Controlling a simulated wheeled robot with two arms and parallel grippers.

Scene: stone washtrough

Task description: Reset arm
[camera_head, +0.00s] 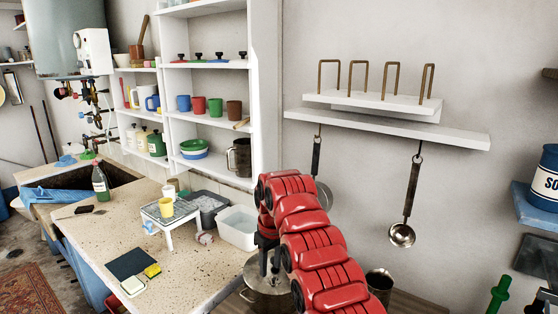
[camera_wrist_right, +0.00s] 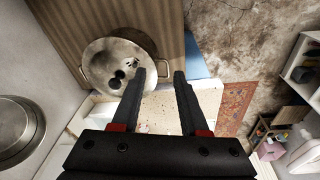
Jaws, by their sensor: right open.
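My right arm (camera_head: 318,250), red and jointed, rises from the bottom of the head view and bends over at the top. Its black right gripper (camera_head: 268,266) points down over a round metal pot (camera_head: 266,288) at the counter's right end. In the wrist view the right gripper (camera_wrist_right: 160,76) shows two spread fingers with nothing between them. The metal pot shows there too (camera_wrist_right: 122,48), beyond the left finger, with side handles and dark round shapes on it. I cannot tell the gap between gripper and pot. My left gripper is not in view.
A white tub (camera_head: 238,232) and grey bin (camera_head: 207,203) stand left of my gripper. A small white stand (camera_head: 172,222) holds a yellow cup (camera_head: 166,207). A ladle (camera_head: 405,215) hangs from the wall shelf (camera_head: 390,128) at right.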

